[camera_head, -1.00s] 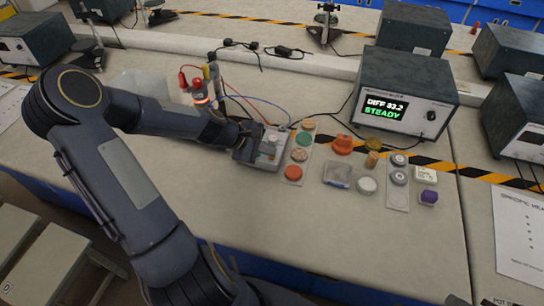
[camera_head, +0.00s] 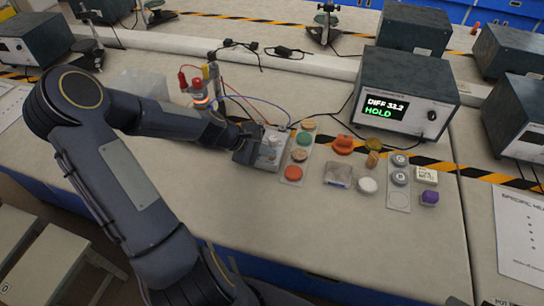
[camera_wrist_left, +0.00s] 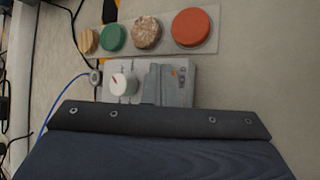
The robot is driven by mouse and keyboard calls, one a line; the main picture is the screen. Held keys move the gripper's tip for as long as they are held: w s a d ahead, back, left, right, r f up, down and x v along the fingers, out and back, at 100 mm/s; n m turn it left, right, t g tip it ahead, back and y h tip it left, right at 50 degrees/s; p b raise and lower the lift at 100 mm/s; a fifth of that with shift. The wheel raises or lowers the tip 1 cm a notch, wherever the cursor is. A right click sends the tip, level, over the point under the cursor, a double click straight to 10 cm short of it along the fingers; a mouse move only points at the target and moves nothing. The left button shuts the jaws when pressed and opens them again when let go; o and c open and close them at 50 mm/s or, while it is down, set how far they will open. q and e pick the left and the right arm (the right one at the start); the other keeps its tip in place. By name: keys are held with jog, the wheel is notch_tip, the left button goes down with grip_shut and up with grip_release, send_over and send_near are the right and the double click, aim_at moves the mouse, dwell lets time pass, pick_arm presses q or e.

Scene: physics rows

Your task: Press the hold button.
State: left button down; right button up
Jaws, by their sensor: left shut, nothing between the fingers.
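A small grey control box (camera_head: 272,160) stands on the bench in the head view. In the left wrist view the box (camera_wrist_left: 120,66) shows a white knob (camera_wrist_left: 123,84) with a red mark and a small orange spot at its right. My left gripper (camera_head: 256,150) is shut and empty, with its fingers (camera_wrist_left: 160,86) at the box's top; I cannot tell whether they touch it. The hold button itself is not clearly made out behind the fingers. The meter (camera_head: 405,95) behind reads "DIFF 33.2" and "HOLD". My right gripper is not in view.
A strip with several coloured discs (camera_head: 293,173) lies just right of the box. Cables (camera_head: 240,97) run behind. The front of the bench is clear.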

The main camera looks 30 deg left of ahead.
aim_at(268, 159)
pick_arm(q)
jog(key=shift+r+p, duration=0.7)
jog(key=shift+r, duration=0.1)
notch_tip(268, 159, up, 5)
jog(key=p, duration=0.4)
dwell(0.7)
